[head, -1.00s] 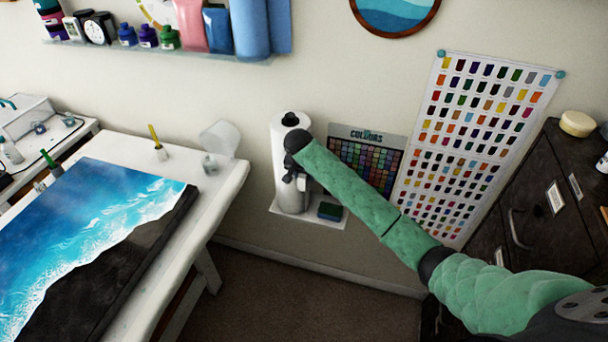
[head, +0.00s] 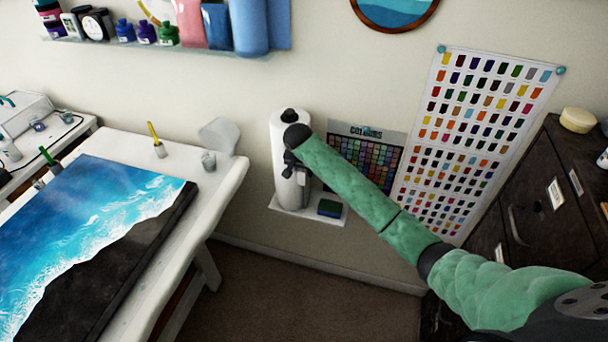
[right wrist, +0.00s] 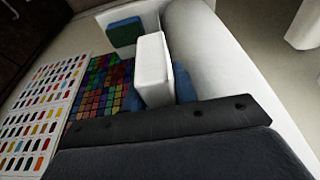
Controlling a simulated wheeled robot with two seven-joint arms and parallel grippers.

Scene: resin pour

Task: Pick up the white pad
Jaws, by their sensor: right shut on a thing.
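The white pad (right wrist: 153,65) is a small block with rounded edges. In the right wrist view it stands up between the bluish fingers of my right gripper (head: 291,168), which is shut on it. In the head view the gripper is at the small wall shelf (head: 320,212), in front of the white paper roll (head: 279,150). I cannot make out the pad there. A blue and green sponge (head: 330,208) lies on the shelf to the right, apart from the gripper; it also shows in the right wrist view (right wrist: 124,32). My left gripper is not in view.
A colour grid card (head: 375,160) and a tall swatch chart (head: 470,140) are on the wall to the right. A white table (head: 225,170) with an ocean resin picture (head: 120,210) stands at left. A dark cabinet (head: 535,190) stands at right. The floor between is clear.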

